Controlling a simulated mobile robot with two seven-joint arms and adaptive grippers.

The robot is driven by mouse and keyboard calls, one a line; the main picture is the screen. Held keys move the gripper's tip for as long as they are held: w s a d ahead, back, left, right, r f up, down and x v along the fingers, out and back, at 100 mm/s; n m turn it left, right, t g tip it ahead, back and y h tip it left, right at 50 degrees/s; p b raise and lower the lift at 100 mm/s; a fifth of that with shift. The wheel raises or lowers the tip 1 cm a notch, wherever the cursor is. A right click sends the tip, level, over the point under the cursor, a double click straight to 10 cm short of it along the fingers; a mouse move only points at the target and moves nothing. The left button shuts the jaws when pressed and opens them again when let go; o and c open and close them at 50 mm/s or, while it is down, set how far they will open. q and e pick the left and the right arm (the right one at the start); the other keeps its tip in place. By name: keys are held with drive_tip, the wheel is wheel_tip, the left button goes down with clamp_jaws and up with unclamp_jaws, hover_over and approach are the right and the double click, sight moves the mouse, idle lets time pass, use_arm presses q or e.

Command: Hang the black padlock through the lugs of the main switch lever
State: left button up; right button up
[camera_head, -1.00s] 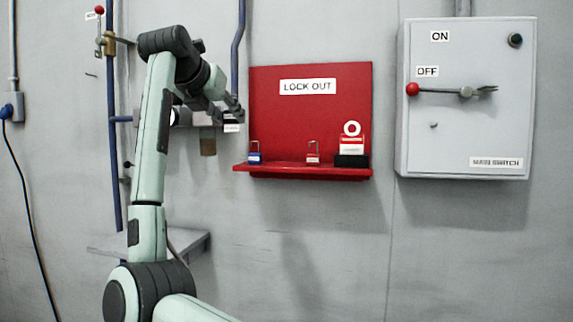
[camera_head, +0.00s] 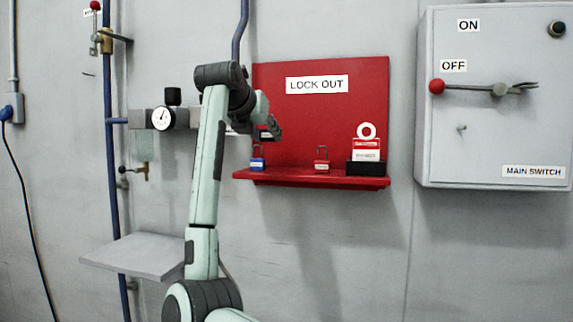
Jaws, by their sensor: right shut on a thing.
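My right gripper (camera_head: 271,128) is in front of the left part of the red lock-out board. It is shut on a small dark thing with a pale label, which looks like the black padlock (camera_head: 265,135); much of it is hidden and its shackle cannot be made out. The main switch lever (camera_head: 470,88) lies level beside the OFF label, with its red knob at the left. Its forked lugs (camera_head: 525,88) stick out to the right and look empty. The grey switch box (camera_head: 490,145) is right of the board. My left gripper is not in view.
On the red shelf (camera_head: 300,178) stand a blue padlock (camera_head: 257,164), a red padlock (camera_head: 322,167) and a black holder (camera_head: 368,168) with red-and-white tags. Left are a gauge (camera_head: 162,118), a blue pipe (camera_head: 109,190) and a grey ledge (camera_head: 140,256). Bare wall separates board and box.

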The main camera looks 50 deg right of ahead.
hover_over(286, 173)
drive_tip(key=f, duration=0.3)
drive_tip(key=shift+s+a+f, duration=0.1)
drive_tip(key=shift+a+f, duration=0.05)
drive_tip(key=shift+a, duration=0.05)
wheel_tip(286, 173, down, 4)
drive_tip(key=shift+d+f+p, duration=0.1)
drive_tip(key=shift+p, duration=0.35)
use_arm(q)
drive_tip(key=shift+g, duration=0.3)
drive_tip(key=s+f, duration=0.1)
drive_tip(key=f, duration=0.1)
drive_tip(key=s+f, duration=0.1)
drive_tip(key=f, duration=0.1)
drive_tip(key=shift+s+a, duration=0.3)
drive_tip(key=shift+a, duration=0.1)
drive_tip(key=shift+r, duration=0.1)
